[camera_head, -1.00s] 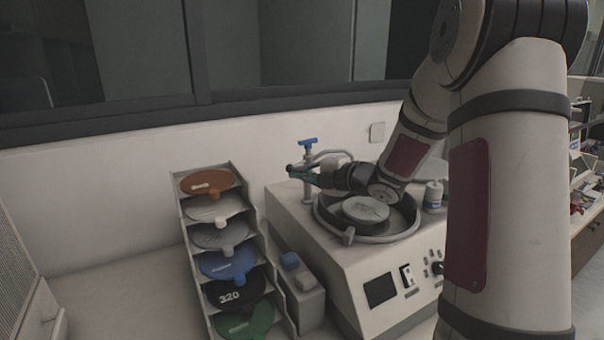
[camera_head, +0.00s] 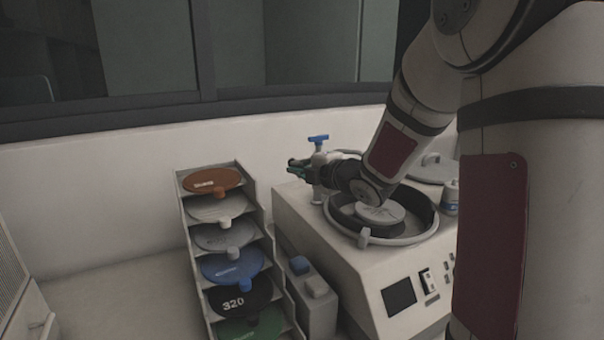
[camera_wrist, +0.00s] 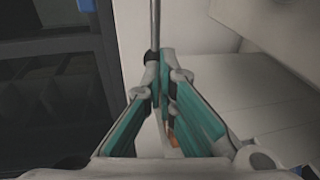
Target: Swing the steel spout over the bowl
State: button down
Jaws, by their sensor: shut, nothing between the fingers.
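The steel spout (camera_wrist: 155,22) is a thin rod in the wrist view, running up from a dark tip at my fingertips. In the head view the blue-handled tap (camera_head: 318,141) stands at the back left of the machine, and my gripper hides most of the spout. The round bowl (camera_head: 428,228) is set in the machine's top with a pale disc (camera_head: 381,214) inside. My gripper (camera_head: 293,168) is beside the tap, pointing left. In the wrist view its teal fingers (camera_wrist: 157,58) are shut and empty, next to the spout tip; I cannot tell whether they touch it.
A rack (camera_head: 187,225) of coloured discs stands left of the machine. A grey box (camera_head: 311,297) sits between them. A white bottle (camera_head: 449,198) is right of the bowl. The wall (camera_head: 90,190) is close behind. The counter at left is clear.

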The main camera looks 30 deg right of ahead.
jog(key=shift+w+a, duration=0.2)
jog(key=shift+w, duration=0.15)
dwell(0.6)
